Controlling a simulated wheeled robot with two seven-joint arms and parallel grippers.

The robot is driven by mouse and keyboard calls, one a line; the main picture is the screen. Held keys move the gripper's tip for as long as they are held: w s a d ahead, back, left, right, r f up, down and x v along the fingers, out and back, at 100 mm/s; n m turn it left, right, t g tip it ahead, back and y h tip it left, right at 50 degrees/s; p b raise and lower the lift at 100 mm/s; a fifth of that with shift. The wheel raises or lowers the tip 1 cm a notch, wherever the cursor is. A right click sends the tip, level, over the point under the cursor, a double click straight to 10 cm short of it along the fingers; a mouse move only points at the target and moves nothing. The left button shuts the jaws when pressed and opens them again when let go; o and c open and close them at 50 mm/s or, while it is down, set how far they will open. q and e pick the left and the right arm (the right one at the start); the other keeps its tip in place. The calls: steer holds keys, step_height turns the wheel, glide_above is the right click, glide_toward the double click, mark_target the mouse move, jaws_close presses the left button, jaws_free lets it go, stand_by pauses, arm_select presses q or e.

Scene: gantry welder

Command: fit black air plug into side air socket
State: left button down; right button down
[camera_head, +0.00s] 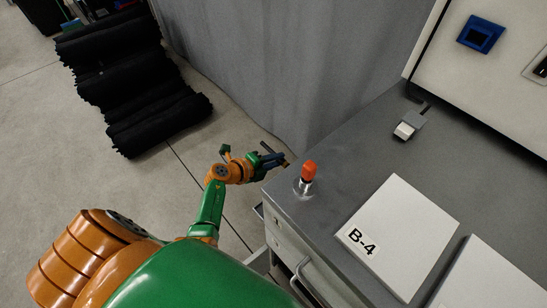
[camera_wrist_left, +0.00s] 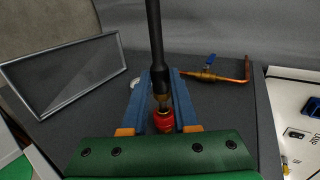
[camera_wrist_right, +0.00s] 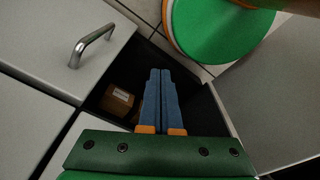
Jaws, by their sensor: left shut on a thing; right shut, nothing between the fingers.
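My left gripper (camera_head: 274,159) is at the left edge of the grey cabinet top in the head view, with a dark rod-like piece at its fingers. In the left wrist view, the black air plug (camera_wrist_left: 160,78) and its black hose stand between the blue fingers of the left gripper (camera_wrist_left: 161,84), which are shut on it. A red ribbed piece (camera_wrist_left: 163,121) sits below it, close to the palm. My right gripper (camera_wrist_right: 161,76) is shut and empty in its wrist view, above an open drawer. I cannot tell which fitting is the side air socket.
An orange-capped metal fitting (camera_head: 309,171) stands on the cabinet top (camera_head: 345,160) near its left edge. A blue-handled valve with copper pipe (camera_wrist_left: 209,75) and a framed screen (camera_wrist_left: 75,70) show too. The drawer holds a cardboard box (camera_wrist_right: 119,98).

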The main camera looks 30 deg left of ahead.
arm_select(q)
steer(key=shift+s+d+p, duration=0.2)
steer(key=shift+d+p, duration=0.15)
steer(key=shift+d, duration=0.2)
steer(key=shift+s+d+p, duration=0.15)
steer(key=shift+d+p, duration=0.15)
steer(key=shift+d, duration=0.25)
steer(key=c, duration=0.8)
jaws_free()
steer(key=shift+c, duration=0.2)
steer(key=shift+o, duration=1.2)
steer(key=shift+d, duration=0.1)
